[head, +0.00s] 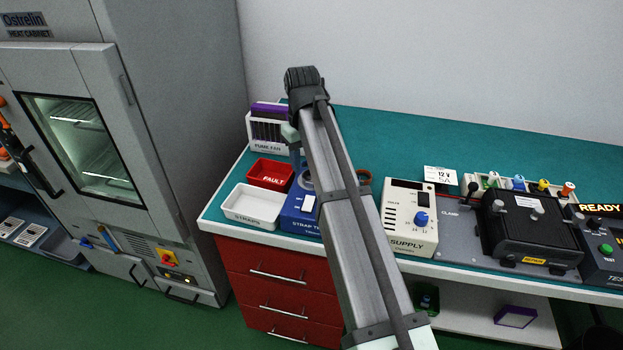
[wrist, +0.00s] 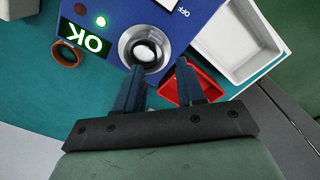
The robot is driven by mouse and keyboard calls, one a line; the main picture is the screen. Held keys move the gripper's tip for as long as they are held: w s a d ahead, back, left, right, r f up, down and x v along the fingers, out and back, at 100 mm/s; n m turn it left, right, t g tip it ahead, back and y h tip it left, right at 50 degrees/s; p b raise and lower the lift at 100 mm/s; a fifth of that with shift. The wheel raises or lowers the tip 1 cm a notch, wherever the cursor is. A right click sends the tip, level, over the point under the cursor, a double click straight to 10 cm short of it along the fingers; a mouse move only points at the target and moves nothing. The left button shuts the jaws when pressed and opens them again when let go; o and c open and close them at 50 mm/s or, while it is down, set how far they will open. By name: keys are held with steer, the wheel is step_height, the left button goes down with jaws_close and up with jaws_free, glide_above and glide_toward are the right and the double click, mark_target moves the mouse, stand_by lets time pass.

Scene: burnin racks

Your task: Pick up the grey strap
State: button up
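I cannot make out a grey strap for certain in either view. The blue strap tester (head: 297,222) stands on the bench, partly behind my arm; its lit OK display (wrist: 86,37) shows in the wrist view. A silver ring with a pale round centre (wrist: 146,52) is on the tester's top. A brown ring-shaped band (wrist: 68,55) lies on the bench beside the tester. My gripper (wrist: 160,66) is open over the tester, its fingers apart with nothing seen held between them; one fingertip overlaps the silver ring. In the head view my arm mostly hides the gripper.
The white STRAPS tray (head: 252,216) and the red FAULT bin (head: 283,177) look empty beside the tester. The fume fan (head: 267,145) stands behind them. The supply unit (head: 408,235) is to the right. The green bench top (head: 450,140) is clear at the back.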

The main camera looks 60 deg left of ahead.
mark_target(304, 178)
step_height(304, 178, down, 5)
steer(key=shift+s+d+r, duration=0.1)
steer(key=shift+d, duration=0.05)
steer(key=shift+c, duration=0.3)
jaws_close()
stand_by(0.3)
